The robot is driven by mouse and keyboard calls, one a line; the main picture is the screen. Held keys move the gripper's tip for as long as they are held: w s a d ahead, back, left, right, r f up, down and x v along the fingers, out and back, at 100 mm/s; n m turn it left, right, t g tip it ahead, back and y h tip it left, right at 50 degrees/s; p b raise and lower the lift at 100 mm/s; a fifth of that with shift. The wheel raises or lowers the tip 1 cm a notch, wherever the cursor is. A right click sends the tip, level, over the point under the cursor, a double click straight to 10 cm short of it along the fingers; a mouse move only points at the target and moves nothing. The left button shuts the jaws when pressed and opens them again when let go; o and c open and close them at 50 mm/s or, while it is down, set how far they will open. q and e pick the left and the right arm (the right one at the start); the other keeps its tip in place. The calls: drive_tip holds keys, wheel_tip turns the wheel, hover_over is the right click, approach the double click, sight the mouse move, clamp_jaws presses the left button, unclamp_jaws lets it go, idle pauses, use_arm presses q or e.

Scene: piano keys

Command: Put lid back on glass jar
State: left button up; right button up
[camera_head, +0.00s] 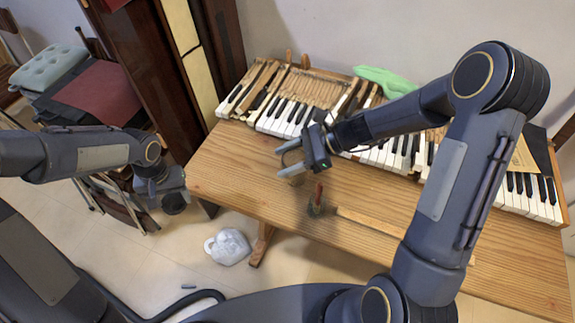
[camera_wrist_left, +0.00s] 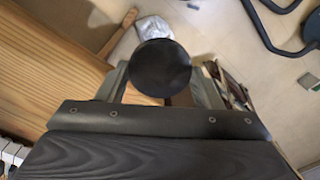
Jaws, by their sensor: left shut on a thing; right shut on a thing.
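A round black lid (camera_wrist_left: 160,67) is between the fingers of my left gripper (camera_head: 172,193). In the head view the lid (camera_head: 174,205) hangs beyond the left edge of the table, over the floor. My right gripper (camera_head: 283,161) is over the left part of the table, in front of the piano keys, and is shut on a pale, see-through thing (camera_head: 293,158) that looks like the glass jar. The jar's outline is faint, and I cannot tell whether it touches the table. Lid and jar are well apart.
The wooden table (camera_head: 240,180) carries a row of piano keys (camera_head: 290,110) along its back. A pale bag (camera_head: 228,247) lies on the floor. A stacked chair pile (camera_head: 95,90) is at left.

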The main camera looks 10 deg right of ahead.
drive_tip(key=shift+w+f, duration=0.2)
drive_tip(key=shift+f, duration=1.5)
drive_tip(key=shift+f, duration=0.1)
drive_tip(key=shift+f, duration=0.15)
drive_tip(key=o, duration=1.6)
drive_tip(key=shift+o, duration=0.2)
drive_tip(key=shift+r, duration=0.3)
drive_tip(key=v, duration=1.2)
drive_tip(key=shift+s, duration=0.1)
